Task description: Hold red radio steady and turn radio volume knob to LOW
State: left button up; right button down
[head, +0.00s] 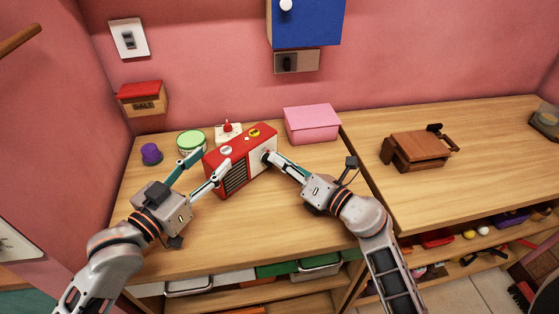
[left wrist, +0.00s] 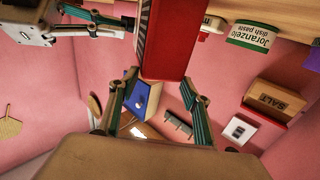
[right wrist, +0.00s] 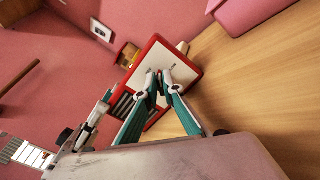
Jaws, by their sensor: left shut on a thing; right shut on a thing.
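The red radio (head: 240,146) stands on the wooden counter, with a dark grille and a pale front panel. My left gripper (head: 215,165) is shut across its left end, one finger on each side; the left wrist view shows the radio's red body (left wrist: 172,40) between the fingers. My right gripper (head: 267,157) is at the pale panel near the radio's right end. In the right wrist view its fingertips (right wrist: 160,76) are close together against the pale panel (right wrist: 158,56). They hide the volume knob, so its setting cannot be read.
A pink box (head: 312,125) stands behind the radio to the right. A green-lidded tub (head: 191,141) and a purple jar (head: 151,154) stand to the left. A brown wooden object (head: 418,150) lies further right. The counter (head: 280,225) in front is clear.

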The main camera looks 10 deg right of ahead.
jog(key=m, duration=0.4)
jog(key=shift+f+m, duration=0.25)
jog(key=shift+m, duration=0.05)
jog(key=shift+f+m, duration=0.15)
jog(key=shift+m, duration=1.15)
jog(key=shift+f+m, duration=0.15)
jog(key=shift+m, duration=1.15)
jog(key=c, duration=2.2)
grip_release()
jog(key=shift+d, duration=0.1)
jog(key=shift+w, duration=0.1)
